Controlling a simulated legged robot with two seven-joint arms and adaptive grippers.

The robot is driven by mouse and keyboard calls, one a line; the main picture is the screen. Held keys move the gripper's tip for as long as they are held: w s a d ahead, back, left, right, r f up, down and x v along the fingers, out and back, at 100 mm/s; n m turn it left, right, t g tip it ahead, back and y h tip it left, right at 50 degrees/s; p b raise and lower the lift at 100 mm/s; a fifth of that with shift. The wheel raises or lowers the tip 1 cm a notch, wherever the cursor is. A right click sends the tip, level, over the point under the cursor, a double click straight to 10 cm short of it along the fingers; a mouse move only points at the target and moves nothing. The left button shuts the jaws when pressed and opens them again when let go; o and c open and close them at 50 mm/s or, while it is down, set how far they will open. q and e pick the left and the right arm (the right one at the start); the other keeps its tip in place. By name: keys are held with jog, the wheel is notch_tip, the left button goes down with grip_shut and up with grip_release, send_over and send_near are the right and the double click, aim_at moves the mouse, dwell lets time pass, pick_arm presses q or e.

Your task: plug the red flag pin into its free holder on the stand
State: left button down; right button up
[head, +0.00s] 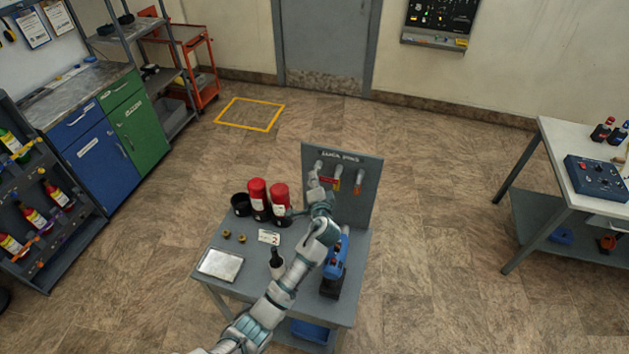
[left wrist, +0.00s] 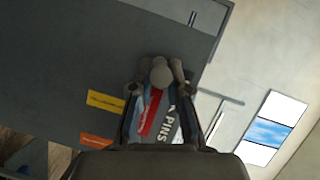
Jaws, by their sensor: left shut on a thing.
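The stand (head: 352,155) is a grey upright panel with lettering at its top, at the back of a small table. My left gripper (head: 318,173) is close in front of its left part. In the left wrist view, my left gripper (left wrist: 160,88) is shut on the red flag pin, whose red flag (left wrist: 152,112) hangs between the fingers over the lettering "PINS". A round grey end shows between the fingertips. The yellow flag (left wrist: 105,101) and the orange flag (left wrist: 97,141) are to the left. The free holder is not clearly visible; I cannot tell whether the pin touches it.
Two red-topped cylinders (head: 258,195) and a black cup (head: 241,205) stand left of my arm. A blue device (head: 335,265), a dark bottle (head: 277,262) and a silver tray (head: 220,264) are on the table (head: 228,287). A white workbench (head: 570,150) stands at right.

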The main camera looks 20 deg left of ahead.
pick_arm(q)
jog(key=shift+w+r+b, duration=0.2)
jog(key=shift+w+b, duration=0.1)
jog(key=shift+w, duration=0.2)
dwell(0.5)
jog(key=shift+s+f+p, duration=0.1)
jog(key=shift+f+p, duration=0.1)
jog(key=shift+p, duration=0.1)
dwell(0.4)
jog(key=shift+d, duration=0.1)
jog(key=shift+s+r+n+g+y, duration=0.2)
jog(key=shift+n+g+y, duration=0.35)
jog(key=shift+y, duration=0.35)
jog(key=shift+f, duration=0.1)
